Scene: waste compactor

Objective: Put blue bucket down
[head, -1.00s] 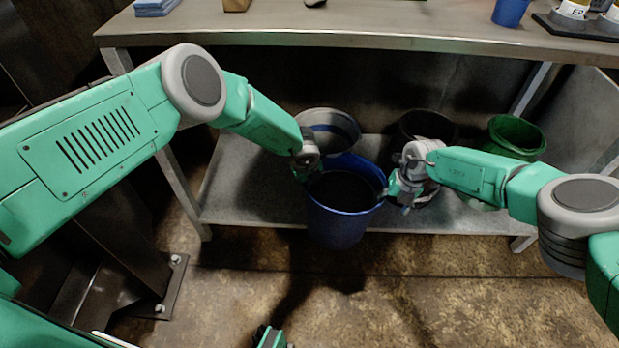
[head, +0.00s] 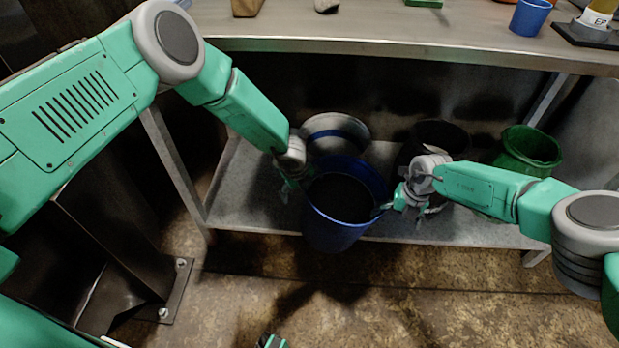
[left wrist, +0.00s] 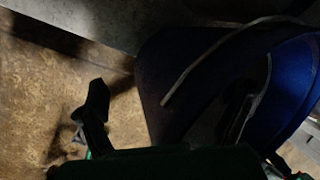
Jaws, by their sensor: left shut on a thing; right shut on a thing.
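The blue bucket (head: 338,232) is upright between my two grippers in the head view, in front of and partly over the front edge of the metal lower shelf (head: 238,200). Its inside is dark. My left gripper (head: 290,188) is at its left rim and my right gripper (head: 392,205) is at its right rim, both shut on it. The fingertips are small and partly hidden in the head view. In the left wrist view the bucket (left wrist: 285,85) fills the right side, with a dark gripper finger (left wrist: 95,105) left of it. I cannot tell whether its base touches the shelf.
On the lower shelf stand a grey bucket (head: 336,125) behind, a black bucket (head: 440,133) and a green bucket (head: 527,150) to the right. The table top (head: 400,30) overhangs the shelf. The shelf's left end is bare. A dark metal post stands at left.

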